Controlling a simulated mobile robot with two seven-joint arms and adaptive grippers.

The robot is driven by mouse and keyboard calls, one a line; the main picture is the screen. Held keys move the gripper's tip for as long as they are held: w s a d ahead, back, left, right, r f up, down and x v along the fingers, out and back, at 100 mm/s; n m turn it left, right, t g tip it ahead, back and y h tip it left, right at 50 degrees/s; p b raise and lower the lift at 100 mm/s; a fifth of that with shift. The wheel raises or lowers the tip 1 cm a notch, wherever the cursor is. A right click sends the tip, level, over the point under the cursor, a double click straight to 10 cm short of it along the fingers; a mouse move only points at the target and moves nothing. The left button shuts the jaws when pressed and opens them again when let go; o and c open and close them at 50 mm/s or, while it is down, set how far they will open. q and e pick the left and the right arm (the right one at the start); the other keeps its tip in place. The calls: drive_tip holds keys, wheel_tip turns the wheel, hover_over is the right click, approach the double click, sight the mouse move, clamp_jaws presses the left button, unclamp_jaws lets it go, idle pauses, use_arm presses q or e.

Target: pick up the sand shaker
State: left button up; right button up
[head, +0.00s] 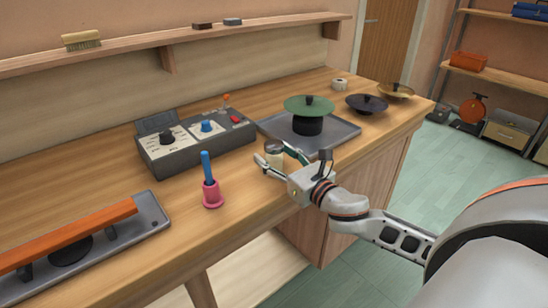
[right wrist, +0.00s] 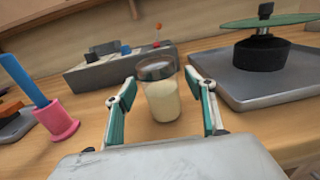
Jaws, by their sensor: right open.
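The sand shaker (right wrist: 163,97) is a small clear jar with a dark lid and pale sand inside. It stands upright on the wooden bench, and it also shows in the head view (head: 274,153), partly hidden by a finger. My right gripper (right wrist: 163,103) is open, with one finger on each side of the jar. In the right wrist view the jar shows between the fingertips, and I see no clear contact. In the head view the right gripper (head: 281,156) reaches in from the right at bench height. My left gripper is not in view.
A grey control box (head: 180,155) is behind. A grey tray (head: 345,130) holding a green disc (head: 309,106) on a black base is to the right. The bench front edge is close.

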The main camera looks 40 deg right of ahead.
drive_tip(key=c, duration=1.4)
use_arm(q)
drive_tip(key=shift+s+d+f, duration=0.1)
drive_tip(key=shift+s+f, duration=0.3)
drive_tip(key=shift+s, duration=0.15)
use_arm(e)
drive_tip(key=shift+r, duration=0.1)
